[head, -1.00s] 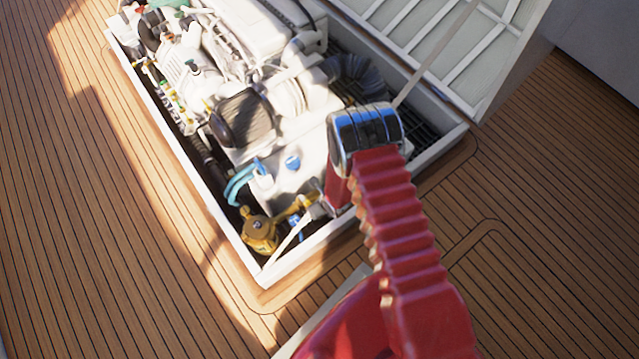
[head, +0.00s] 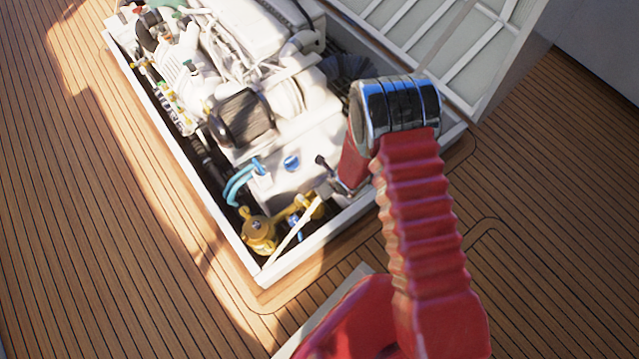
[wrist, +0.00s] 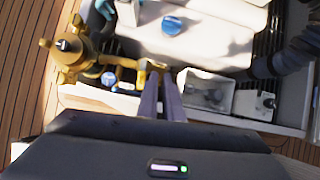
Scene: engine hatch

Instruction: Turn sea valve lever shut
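Brass seawater fittings (head: 258,234) sit in the near-left corner of the engine bay, with a brass valve body (head: 311,207) to their right. A small blue part (head: 295,228) between them may be the valve lever; I cannot tell for sure. In the wrist view the brass fitting (wrist: 72,48) is at the upper left and a blue part (wrist: 108,78) lies below it. My gripper (wrist: 161,76) has its two grey fingers close together, tips overlapping brass in the picture. Contact and any thin object between them cannot be made out. My forearm hides part of the bay in the head view.
A white engine (head: 245,40) fills the bay, with a blue cap (head: 291,162) on a pale tank. The white hatch rim (head: 180,160) bounds the bay. The slatted hatch lid (head: 440,45) stands open behind. Teak deck (head: 90,240) at left is clear.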

